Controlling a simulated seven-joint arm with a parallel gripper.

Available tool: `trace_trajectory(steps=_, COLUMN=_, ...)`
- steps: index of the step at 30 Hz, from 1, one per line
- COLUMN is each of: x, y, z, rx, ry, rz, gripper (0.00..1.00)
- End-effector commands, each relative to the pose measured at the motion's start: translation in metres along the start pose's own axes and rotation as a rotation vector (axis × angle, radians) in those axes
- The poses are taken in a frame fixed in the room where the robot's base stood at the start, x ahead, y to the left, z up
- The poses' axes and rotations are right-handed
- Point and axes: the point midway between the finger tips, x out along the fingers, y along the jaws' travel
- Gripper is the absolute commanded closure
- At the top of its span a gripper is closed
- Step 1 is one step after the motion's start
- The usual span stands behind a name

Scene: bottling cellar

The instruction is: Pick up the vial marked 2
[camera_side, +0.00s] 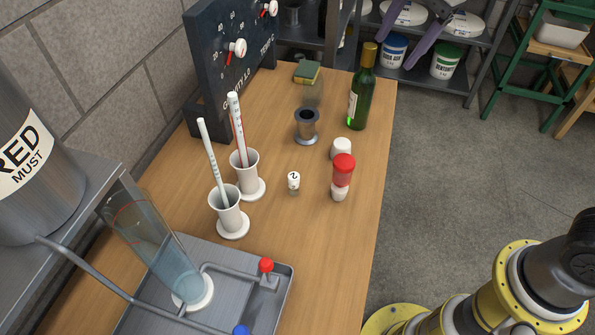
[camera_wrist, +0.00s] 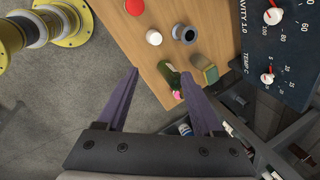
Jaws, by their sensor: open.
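The vial marked 2 (camera_side: 293,182) is a small clear vial with a white top bearing a dark 2. It stands upright on the wooden table in the side view, right of the white cylinder stands. I do not see it in the wrist view. My gripper (camera_wrist: 160,73) is open, with its two purple fingers spread and nothing held between them. In the side view my gripper (camera_side: 394,52) shows at the top, beyond the green bottle and well away from the vial.
A red-capped jar (camera_side: 342,175), a white cap (camera_side: 341,149) and a dark metal cup (camera_side: 307,126) stand near the vial. The green bottle (camera_side: 361,95) stands by the table's right edge. Two white stands (camera_side: 229,217) (camera_side: 245,172) hold tall tubes. A sponge (camera_side: 307,72) lies behind.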

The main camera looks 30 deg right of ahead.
Motion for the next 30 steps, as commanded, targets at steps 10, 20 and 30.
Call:
trace_trajectory(steps=10, x=0.139, y=-0.053, z=0.098, rx=0.040, ry=-0.009, rz=0.203, gripper=0.32)
trace_trajectory(steps=20, x=0.211, y=-0.025, z=0.145, rx=-0.058, ry=0.008, rz=0.325, gripper=0.32)
trace_trajectory(steps=30, x=0.264, y=-0.005, z=0.144, rx=-0.061, ry=0.008, rz=0.328, gripper=0.32)
